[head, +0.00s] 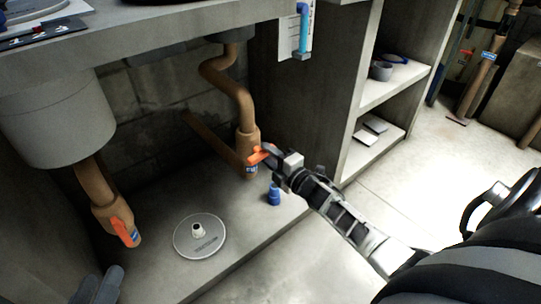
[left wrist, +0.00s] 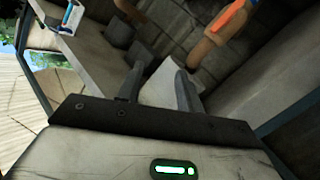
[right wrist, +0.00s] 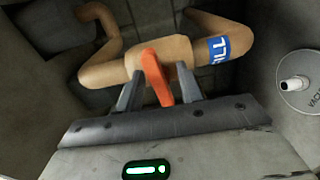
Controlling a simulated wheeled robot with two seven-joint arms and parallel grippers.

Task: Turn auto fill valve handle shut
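The valve with the "FILL" label (right wrist: 218,48) sits on a tan pipe under the counter. Its orange handle (head: 262,154) lies crosswise to the pipe. In the right wrist view the handle (right wrist: 156,76) stands between the fingers of my right gripper (right wrist: 158,92), which are open with gaps on both sides. In the head view my right gripper (head: 277,160) is at the handle and hides part of the valve. My left gripper (head: 100,286) is open and empty at the lower left, with its fingers apart in the left wrist view (left wrist: 160,88).
A second tan pipe with an orange handle (head: 124,232) stands at the left, near my left gripper. A round white lid (head: 183,250) lies on the ledge. A small blue item (head: 274,194) stands below the valve. Shelves (head: 395,93) are to the right.

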